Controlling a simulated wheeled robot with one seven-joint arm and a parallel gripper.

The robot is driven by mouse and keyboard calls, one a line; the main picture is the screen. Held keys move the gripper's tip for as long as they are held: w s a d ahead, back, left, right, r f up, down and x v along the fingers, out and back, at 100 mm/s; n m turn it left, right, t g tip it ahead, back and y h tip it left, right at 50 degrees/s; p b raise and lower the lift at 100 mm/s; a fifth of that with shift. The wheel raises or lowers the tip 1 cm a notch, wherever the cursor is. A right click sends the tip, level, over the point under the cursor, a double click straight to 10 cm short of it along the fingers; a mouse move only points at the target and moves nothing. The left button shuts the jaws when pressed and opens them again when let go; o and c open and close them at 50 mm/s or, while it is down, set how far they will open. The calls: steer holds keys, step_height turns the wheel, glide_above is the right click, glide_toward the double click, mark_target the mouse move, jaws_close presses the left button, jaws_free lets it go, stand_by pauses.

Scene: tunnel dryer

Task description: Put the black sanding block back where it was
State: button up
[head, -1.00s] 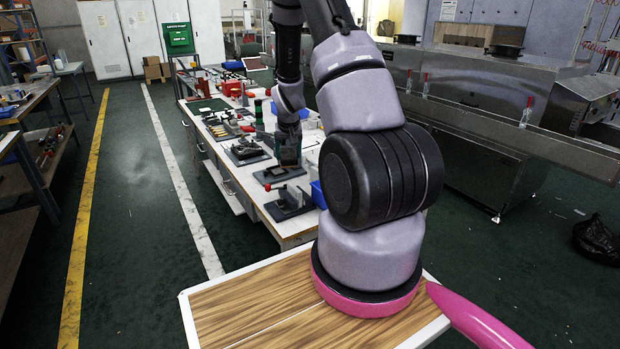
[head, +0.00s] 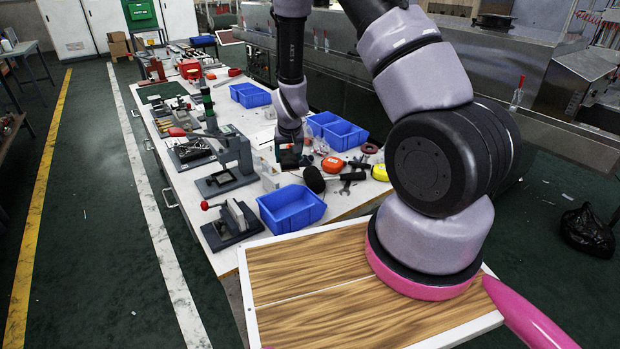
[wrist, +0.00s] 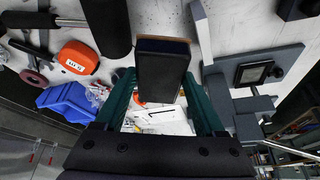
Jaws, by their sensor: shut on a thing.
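The black sanding block (wrist: 160,72) is held between the teal fingers of my gripper (wrist: 162,88) in the wrist view. It is a dark block with a thin tan and blue edge on its far side. In the head view my gripper (head: 289,148) points down over the white worktable (head: 338,204), between the grey clamp presses and the loose tools. The dark block (head: 289,160) shows small at its tip. I cannot tell whether the block touches the table.
A black mallet (head: 314,179), an orange tape measure (head: 332,165) and a yellow tape measure (head: 380,172) lie right of my gripper. Blue bins (head: 291,209) stand in front and behind. A grey press (head: 229,165) stands close on the left.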

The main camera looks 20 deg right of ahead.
mark_target(291, 163)
steer(key=f, duration=0.5)
steer(key=shift+w+d+f, duration=0.1)
steer(key=shift+d+f, duration=0.05)
steer(key=shift+d, duration=0.1)
steer(key=shift+a+f, duration=0.1)
steer(key=shift+f, duration=2.05)
steer(key=o, duration=1)
steer(key=shift+f, duration=0.15)
steer(key=v, duration=1.2)
steer(key=shift+r, duration=0.3)
